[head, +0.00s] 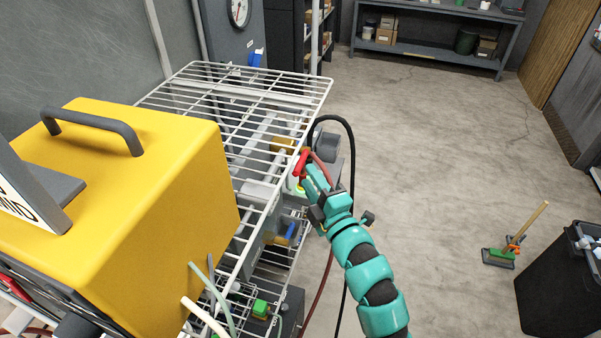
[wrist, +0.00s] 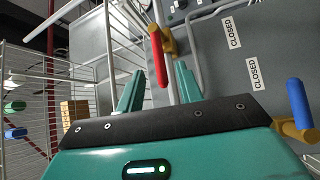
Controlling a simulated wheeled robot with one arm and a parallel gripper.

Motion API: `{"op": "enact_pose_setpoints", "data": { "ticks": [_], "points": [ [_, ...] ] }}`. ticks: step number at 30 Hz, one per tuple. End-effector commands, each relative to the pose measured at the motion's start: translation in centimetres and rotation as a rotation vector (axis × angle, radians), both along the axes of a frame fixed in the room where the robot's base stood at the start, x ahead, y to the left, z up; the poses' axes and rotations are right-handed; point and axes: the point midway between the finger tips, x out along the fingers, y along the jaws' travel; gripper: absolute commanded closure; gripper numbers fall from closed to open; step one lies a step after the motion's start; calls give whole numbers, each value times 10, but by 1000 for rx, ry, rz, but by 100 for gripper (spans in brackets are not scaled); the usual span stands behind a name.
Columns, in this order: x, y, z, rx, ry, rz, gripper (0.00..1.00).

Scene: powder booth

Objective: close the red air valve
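The red valve handle (wrist: 158,58) shows in the wrist view on a brass-yellow valve body (wrist: 169,42). It points down the picture, toward my gripper. In the head view the red handle (head: 301,162) is at the tip of my teal gripper (head: 311,174), beside the wire rack. My gripper's two fingers are apart, and in the wrist view the handle's lower end appears between them. I cannot tell whether either finger touches it. Two CLOSED labels (wrist: 234,31) are on the grey panel to the right of the handle.
A second valve with a blue handle (wrist: 299,104) is at the right of the wrist view. The white wire rack (head: 245,90) and a yellow box (head: 150,190) fill the left side. A black hose (head: 351,165) loops behind my gripper. Open floor (head: 440,150) lies right.

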Motion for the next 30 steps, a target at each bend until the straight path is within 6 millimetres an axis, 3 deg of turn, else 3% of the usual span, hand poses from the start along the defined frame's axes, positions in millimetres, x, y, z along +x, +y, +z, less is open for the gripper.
{"op": "enact_pose_setpoints", "data": {
  "ticks": [9,24,30],
  "points": [
    [41,20,9,1,3,1,64],
    [51,25,8,0,0,-1,64],
    [51,25,8,0,0,-1,100]
  ]
}}
